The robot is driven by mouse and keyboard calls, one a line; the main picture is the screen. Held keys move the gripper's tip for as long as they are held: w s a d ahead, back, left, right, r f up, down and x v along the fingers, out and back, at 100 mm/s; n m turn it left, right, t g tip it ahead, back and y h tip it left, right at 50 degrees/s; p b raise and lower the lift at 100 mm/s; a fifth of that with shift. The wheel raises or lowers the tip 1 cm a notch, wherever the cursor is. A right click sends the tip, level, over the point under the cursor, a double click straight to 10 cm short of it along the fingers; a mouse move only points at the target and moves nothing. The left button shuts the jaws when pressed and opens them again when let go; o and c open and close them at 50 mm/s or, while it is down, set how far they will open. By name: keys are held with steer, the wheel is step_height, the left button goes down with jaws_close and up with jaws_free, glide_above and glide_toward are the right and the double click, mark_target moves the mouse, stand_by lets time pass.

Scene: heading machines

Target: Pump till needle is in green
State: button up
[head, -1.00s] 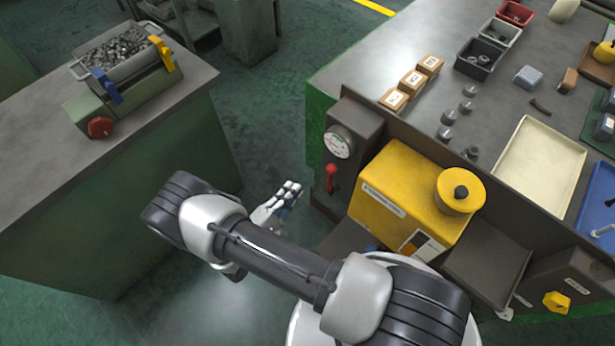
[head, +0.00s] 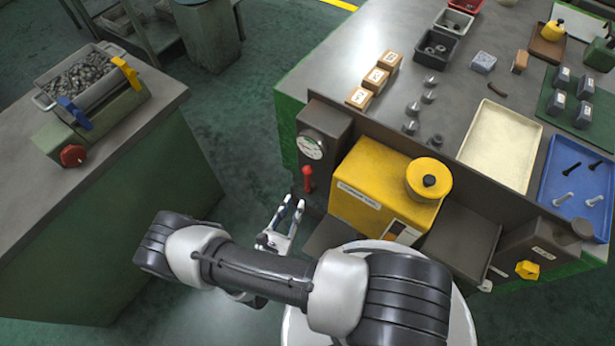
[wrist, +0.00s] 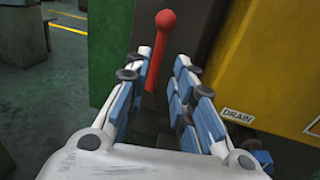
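The red pump lever (head: 307,178) with a ball knob stands upright on the dark unit below the gauge. The round white gauge (head: 310,146) is too small to read its needle or colours. My gripper (head: 291,212) is in front of and just below the lever, its fingers spread and empty. In the wrist view the red lever (wrist: 163,50) shows ahead, between the open blue-padded fingers (wrist: 165,75) and apart from them as far as I can tell.
A yellow tank (head: 375,187) with a round cap stands right of the lever; a "DRAIN" label (wrist: 238,117) shows on it. The bench (head: 460,80) carries stamped blocks and trays. A green cabinet (head: 120,215) stands at left, with clear floor between.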

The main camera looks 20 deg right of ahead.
mark_target(307, 180)
steer(key=b+x, duration=0.1)
steer(key=x, duration=1)
steer(key=shift+w+d, duration=0.1)
steer(key=shift+d, duration=0.05)
steer(key=shift+c, duration=0.4)
jaws_close()
